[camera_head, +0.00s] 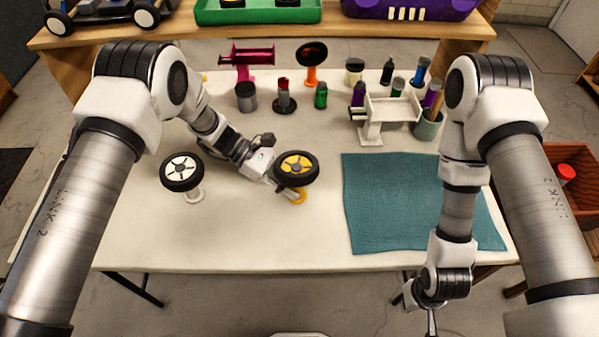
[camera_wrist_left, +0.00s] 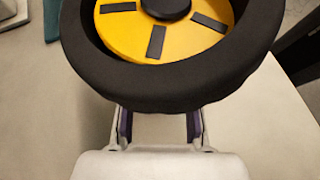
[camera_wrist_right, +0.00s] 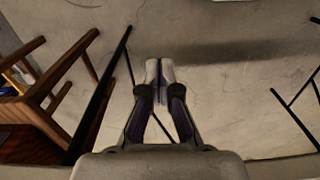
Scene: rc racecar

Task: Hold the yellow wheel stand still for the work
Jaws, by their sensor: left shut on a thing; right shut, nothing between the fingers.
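The yellow wheel stand (camera_head: 301,197) stands on the white table, its base showing just below a black-tyred wheel with a yellow hub (camera_head: 296,168). The wheel sits on top of the stand and also fills the upper left wrist view (camera_wrist_left: 155,75). My left gripper (camera_head: 277,184) is shut on the stand under the wheel. The tyre hides its fingertips and the gripped part in the left wrist view. My right gripper (camera_wrist_right: 160,72) is shut and empty, off the front edge of the table above the floor.
A white-hubbed wheel (camera_head: 182,171) on a pale stand is just left of my left gripper. A teal mat (camera_head: 395,205) lies bare at right. Bottles, a red stand (camera_head: 247,58), an orange stand (camera_head: 311,75) and a white stand (camera_head: 371,132) stand behind. The front middle is clear.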

